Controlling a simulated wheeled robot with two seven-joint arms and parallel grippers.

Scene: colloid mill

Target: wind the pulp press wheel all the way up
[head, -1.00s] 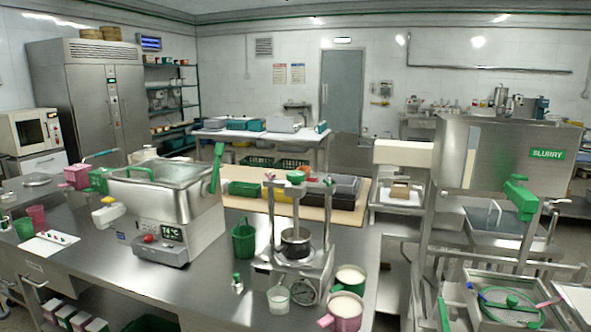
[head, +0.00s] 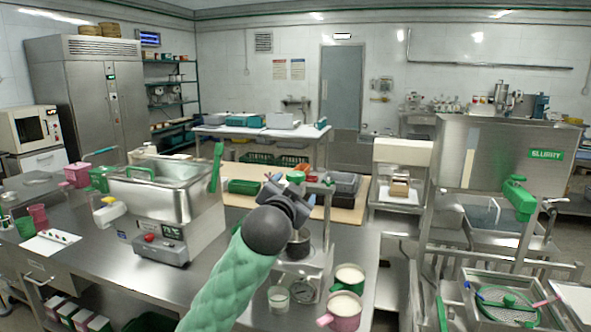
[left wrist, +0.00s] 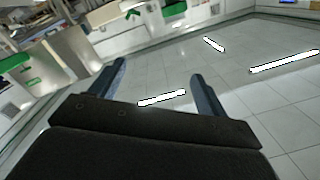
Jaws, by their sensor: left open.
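The pulp press (head: 300,275) is a small metal frame with two posts and a round gauge low on its front. At its top is the wheel with a green hub (head: 296,177), largely hidden by my gripper. A dark pot (head: 299,243) sits between the posts, partly covered by my arm. My left gripper (head: 286,190) is in front of the press top, close to the wheel; I cannot tell if it touches. Its fingers are apart and empty in the left wrist view (left wrist: 158,72), which shows no press. My right gripper is not in view.
A pink mug (head: 341,312), a green mug (head: 349,276) and a glass (head: 278,298) stand close beside the press. A steel bath (head: 165,215) stands to its left. A steel hopper marked SLURRY (head: 480,150) stands to the right. The counter front left (head: 120,285) is clear.

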